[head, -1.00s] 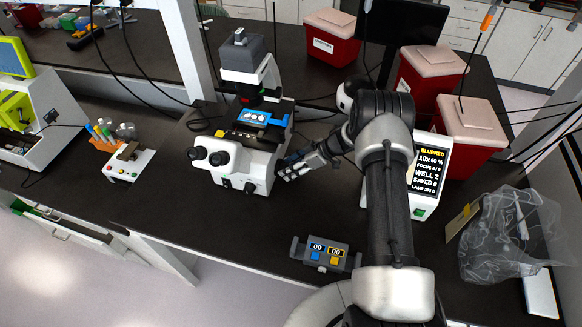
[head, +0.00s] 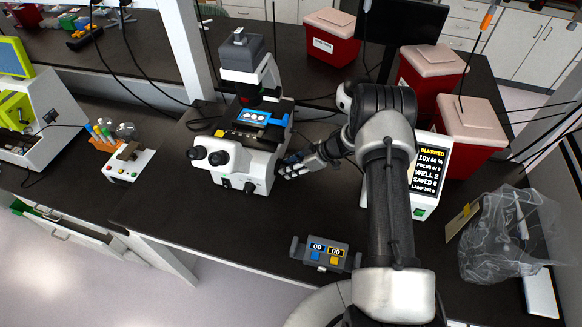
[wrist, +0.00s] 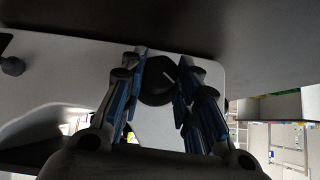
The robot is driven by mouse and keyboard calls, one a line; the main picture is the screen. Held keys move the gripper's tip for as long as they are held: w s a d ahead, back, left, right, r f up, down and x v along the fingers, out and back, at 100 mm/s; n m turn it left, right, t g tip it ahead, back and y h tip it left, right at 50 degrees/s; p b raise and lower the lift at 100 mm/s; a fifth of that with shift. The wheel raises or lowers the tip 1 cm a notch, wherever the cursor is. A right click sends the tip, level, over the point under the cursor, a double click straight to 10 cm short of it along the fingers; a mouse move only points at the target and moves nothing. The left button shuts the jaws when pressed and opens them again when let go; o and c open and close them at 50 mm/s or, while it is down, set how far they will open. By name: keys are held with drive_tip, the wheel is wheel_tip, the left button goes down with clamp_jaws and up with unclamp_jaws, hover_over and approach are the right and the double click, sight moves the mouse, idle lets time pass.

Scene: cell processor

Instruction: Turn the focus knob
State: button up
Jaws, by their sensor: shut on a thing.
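The white microscope (head: 258,165) stands on the dark bench with a blue slide holder (head: 257,117) on its stage. My gripper (head: 284,168) is at the lower right side of the microscope. In the wrist view, the black round focus knob (wrist: 157,82) lies between the two fingers of my gripper (wrist: 158,85), which are shut on it. In the head view the knob is hidden by my gripper. A screen (head: 426,165) to the right of my arm reads "BLURRED", 10x and "FOCUS 4 / 9".
A small grey counter box (head: 325,254) stands near the bench's front edge. Red bins (head: 455,135) with pale lids stand behind the screen. A clear plastic bag (head: 508,235) is at the right. A tube rack (head: 128,155) is at the left.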

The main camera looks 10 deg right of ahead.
drive_tip(key=t+b, duration=0.1)
drive_tip(key=n+t+h+b, duration=0.1)
drive_tip(key=b, duration=0.1)
drive_tip(key=shift+s+a+f, duration=0.15)
drive_tip(key=shift+s+f, duration=0.05)
drive_tip(key=shift+f, duration=0.1)
drive_tip(key=t+b, duration=0.1)
drive_tip(key=b, duration=0.2)
drive_tip(key=n+t+h+b, duration=0.1)
drive_tip(key=b, duration=0.3)
drive_tip(key=shift+s+a+f+n+t, duration=0.1)
drive_tip(key=shift+s+f+n+t, duration=0.05)
drive_tip(key=shift+f+n+t, duration=0.15)
drive_tip(key=t+b, duration=0.1)
drive_tip(key=b, duration=0.4)
drive_tip(key=n+t+h+b, duration=0.1)
drive_tip(key=b, duration=0.3)
drive_tip(key=shift+s+a+n+t+b, duration=0.1)
drive_tip(key=shift+s+n+t+b, duration=0.05)
drive_tip(key=shift+n+t+b, duration=0.2)
drive_tip(key=shift+r+b, duration=0.2)
drive_tip(key=shift+b, duration=1)
drive_tip(key=shift+r+n+t+b, duration=0.15)
drive_tip(key=shift+n+t+b, duration=0.1)
drive_tip(key=shift+b, duration=0.05)
drive_tip(key=o, duration=1.1)
drive_tip(key=shift+c, duration=0.2)
